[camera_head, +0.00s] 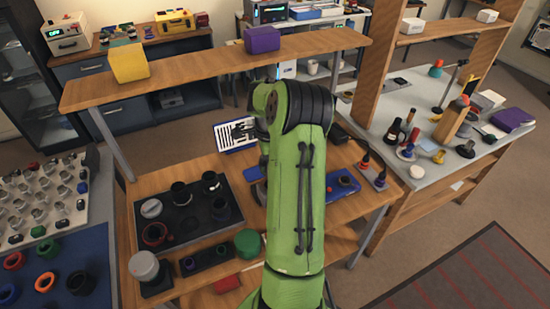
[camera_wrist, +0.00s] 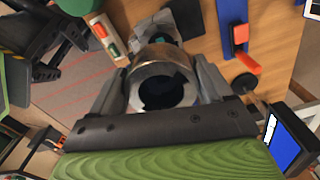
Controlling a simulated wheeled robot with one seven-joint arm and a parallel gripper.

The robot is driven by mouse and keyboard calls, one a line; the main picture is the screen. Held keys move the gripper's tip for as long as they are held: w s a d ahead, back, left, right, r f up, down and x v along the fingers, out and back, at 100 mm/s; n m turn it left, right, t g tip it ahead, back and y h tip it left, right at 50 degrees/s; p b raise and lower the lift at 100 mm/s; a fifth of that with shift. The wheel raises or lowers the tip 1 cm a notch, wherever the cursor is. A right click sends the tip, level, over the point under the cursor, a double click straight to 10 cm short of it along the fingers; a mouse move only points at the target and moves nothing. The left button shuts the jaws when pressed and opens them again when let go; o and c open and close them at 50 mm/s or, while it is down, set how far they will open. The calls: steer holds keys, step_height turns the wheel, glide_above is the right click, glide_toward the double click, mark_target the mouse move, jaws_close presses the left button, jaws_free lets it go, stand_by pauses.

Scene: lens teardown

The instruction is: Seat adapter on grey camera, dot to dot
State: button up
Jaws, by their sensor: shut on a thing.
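My gripper (camera_wrist: 162,88) is shut on a silver-grey metal ring, the adapter (camera_wrist: 163,55), in the wrist view. One jaw stands on each side of it, and I look down into its dark opening. Just beyond it, a dark grey body with a teal patch, apparently the grey camera (camera_wrist: 186,16), is partly hidden by the adapter. I cannot tell whether the two touch. No alignment dot is clear on either one. In the head view my green arm hides the gripper and adapter.
A dark tray (camera_head: 177,222) with several lens parts lies left of my arm on the wooden bench. A green round piece (camera_head: 248,243) and a blue tray (camera_head: 349,182) are close to the arm. A wooden shelf (camera_head: 200,64) spans the bench behind.

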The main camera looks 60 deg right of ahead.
steer(key=shift+w+f+b, duration=0.1)
steer(key=shift+f+b, duration=2.15)
steer(key=shift+f, duration=0.85)
steer(key=shift+f, duration=0.1)
steer(key=shift+f+b, duration=0.25)
steer(key=shift+b, duration=0.15)
steer(key=shift+f+b, duration=0.25)
steer(key=shift+b, duration=0.05)
steer(key=shift+f, duration=0.25)
